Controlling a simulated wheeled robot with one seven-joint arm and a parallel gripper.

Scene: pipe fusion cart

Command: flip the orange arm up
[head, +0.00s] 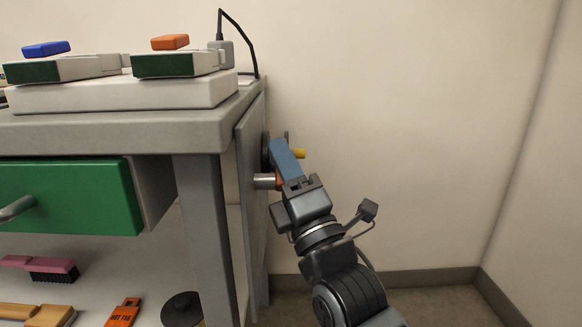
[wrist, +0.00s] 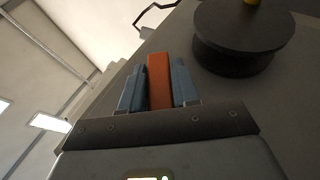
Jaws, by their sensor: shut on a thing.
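The orange arm (wrist: 160,80) shows in the wrist view between the two blue-grey fingers of my gripper (wrist: 159,84). The fingers are shut on it, one on each side. In the head view my gripper (head: 286,160) is at the cart's right side panel, and only a small orange bit (head: 279,178) shows beside the fingers. The rest of the orange arm is hidden behind them. A dark round disc (wrist: 243,38) on the panel is to the right of the fingers in the wrist view.
A silver cylinder (head: 266,181) and a yellow peg (head: 299,153) stick out from the side panel (head: 249,190) close to my gripper. The cart top (head: 110,135) holds green-fronted boxes, and a green drawer (head: 75,197) is below. Open space lies right of the cart.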

